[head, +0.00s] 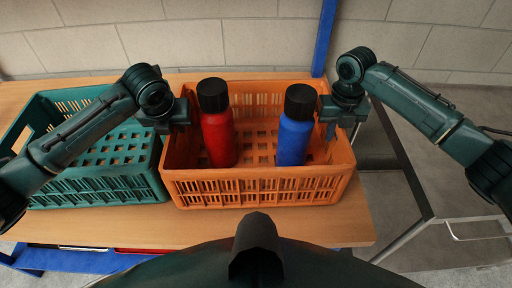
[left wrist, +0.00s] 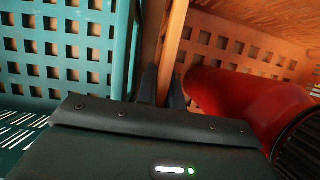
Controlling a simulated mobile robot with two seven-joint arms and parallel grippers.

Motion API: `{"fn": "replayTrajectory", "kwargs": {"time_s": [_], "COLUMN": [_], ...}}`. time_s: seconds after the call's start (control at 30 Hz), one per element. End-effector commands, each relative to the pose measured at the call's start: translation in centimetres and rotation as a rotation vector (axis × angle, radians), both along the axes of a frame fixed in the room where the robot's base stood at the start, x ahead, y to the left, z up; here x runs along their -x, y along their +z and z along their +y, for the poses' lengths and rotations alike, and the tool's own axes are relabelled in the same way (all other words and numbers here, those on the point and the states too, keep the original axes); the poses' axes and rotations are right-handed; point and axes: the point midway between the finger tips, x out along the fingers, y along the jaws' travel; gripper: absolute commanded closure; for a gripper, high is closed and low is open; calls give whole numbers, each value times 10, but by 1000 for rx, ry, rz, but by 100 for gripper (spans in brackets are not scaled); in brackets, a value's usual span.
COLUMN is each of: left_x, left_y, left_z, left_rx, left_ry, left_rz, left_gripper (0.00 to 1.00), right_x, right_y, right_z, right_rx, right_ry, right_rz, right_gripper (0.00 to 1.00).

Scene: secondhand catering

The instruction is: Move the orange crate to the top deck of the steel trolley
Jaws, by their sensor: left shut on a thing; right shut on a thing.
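The orange crate (head: 256,188) sits on the wooden table in front of me in the head view. A red bottle (head: 219,138) and a blue bottle (head: 293,140), both with black caps, stand upright inside it. My left gripper (head: 178,130) is shut on the crate's left wall; the wall (left wrist: 172,50) runs between its fingers (left wrist: 162,88) in the left wrist view. My right gripper (head: 332,128) is at the crate's right wall and shut on it; its fingertips are hard to make out. The steel trolley (head: 440,170) stands at the right, its top deck partly hidden by my right arm.
A teal crate (head: 100,185) stands on the table close against the orange crate's left side; it also shows in the left wrist view (left wrist: 70,50). A blue upright post (head: 324,38) rises behind the orange crate. A gap separates the table (head: 350,225) from the trolley.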

Motion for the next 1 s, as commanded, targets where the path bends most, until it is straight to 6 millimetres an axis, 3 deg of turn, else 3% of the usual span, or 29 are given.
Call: {"fn": "replayTrajectory", "kwargs": {"time_s": [0.67, 1.0], "left_x": [-2, -2], "left_y": [6, 26], "left_z": [-1, -1], "left_rx": [4, 4], "left_ry": [-2, -2], "left_rz": [-8, -8], "left_gripper": [100, 100], "right_x": [-1, -1], "right_y": [4, 24], "right_z": [0, 0], "right_rx": [4, 4], "right_ry": [1, 1], "right_rz": [-6, -5], "right_gripper": [100, 100]}}
